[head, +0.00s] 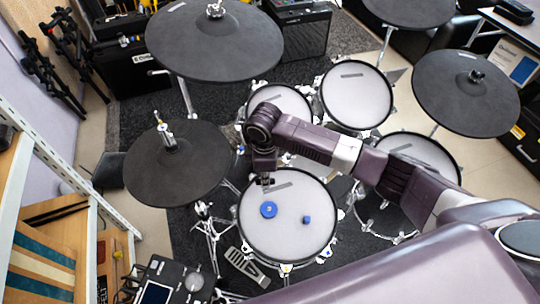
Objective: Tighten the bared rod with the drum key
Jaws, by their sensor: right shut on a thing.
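The white-headed snare drum (262,238) stands in the lower middle of the head view, with chrome lugs and rods around its rim. My right arm reaches in from the right over the drums. Its gripper (266,182) points down over the far edge of the snare drum, shut on a small dark thing. That thing is too small to tell whether it is the drum key. I cannot make out the bared rod. A blue disc (268,210) and a small blue piece (306,219) lie on the drumhead. My left gripper is not in view.
Other pads (352,98) stand behind and to the right. Dark cymbals (178,163) hang at the left, at the back left (214,42) and at the right (467,88). A pedal (248,267) lies by the snare. A wooden shelf (55,225) edges the left.

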